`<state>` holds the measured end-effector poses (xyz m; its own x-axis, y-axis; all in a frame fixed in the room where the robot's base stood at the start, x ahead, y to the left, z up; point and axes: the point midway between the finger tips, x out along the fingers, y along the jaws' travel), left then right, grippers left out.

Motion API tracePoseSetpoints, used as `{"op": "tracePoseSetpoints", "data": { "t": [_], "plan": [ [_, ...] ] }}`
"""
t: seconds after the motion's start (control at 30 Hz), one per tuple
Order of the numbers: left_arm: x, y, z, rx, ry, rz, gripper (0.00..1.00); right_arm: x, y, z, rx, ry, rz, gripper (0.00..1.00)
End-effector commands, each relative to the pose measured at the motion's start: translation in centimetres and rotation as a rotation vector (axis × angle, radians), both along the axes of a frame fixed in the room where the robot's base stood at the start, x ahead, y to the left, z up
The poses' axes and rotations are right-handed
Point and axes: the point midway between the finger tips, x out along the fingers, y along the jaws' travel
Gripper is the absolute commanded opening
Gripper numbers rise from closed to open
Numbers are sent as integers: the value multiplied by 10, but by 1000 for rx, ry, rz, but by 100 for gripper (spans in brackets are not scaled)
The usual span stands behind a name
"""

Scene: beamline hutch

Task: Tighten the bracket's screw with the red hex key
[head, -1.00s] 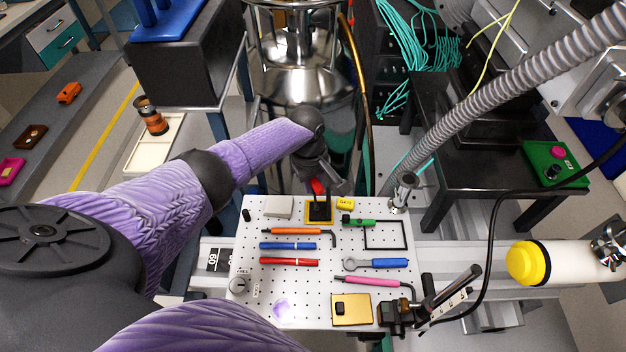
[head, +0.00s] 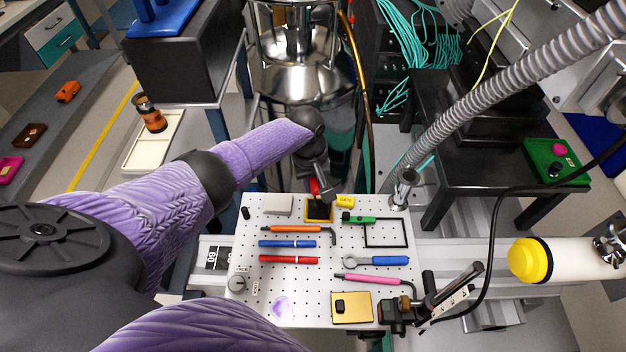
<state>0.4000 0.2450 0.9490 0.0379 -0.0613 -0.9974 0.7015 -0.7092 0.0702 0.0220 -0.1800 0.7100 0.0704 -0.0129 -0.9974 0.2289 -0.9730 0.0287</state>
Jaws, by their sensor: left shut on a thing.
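My left gripper (head: 325,192) is beyond the far edge of the white perforated board (head: 335,243), shut on a red piece (head: 314,188), which looks like the red hex key's handle. The rest of the key is hidden or too small to see. The gripper is just above a yellow-edged plate with a black middle (head: 319,211) at the board's far edge. A gold plate with a small black block (head: 352,308) lies near the board's front edge. I cannot tell which of these belongs to the bracket, and no screw is distinguishable. My right gripper is not in view.
The board holds an orange hex key (head: 292,229), blue pen (head: 287,244), red pen (head: 288,260), green-handled tool (head: 358,218), blue-handled wrench (head: 382,261) and pink hex key (head: 366,280). A black clamp (head: 402,312) stands at the front right. A ribbed hose (head: 500,95) runs above right.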

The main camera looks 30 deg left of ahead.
Motion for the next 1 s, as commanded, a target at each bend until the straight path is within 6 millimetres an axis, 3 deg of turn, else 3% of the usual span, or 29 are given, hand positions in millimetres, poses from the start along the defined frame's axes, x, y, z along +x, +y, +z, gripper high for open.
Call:
{"op": "tracePoseSetpoints", "data": {
  "t": [0.37,0.53,0.87,1.0],
  "plan": [
    [0,0,0,2,-5,-77,0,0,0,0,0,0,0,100],
    [0,-1,-1,14,-24,-366,0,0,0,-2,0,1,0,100],
    [0,-1,0,16,-27,-411,0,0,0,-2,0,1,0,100],
    [0,-1,-2,24,-41,-624,0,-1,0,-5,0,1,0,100]
  ]
}}
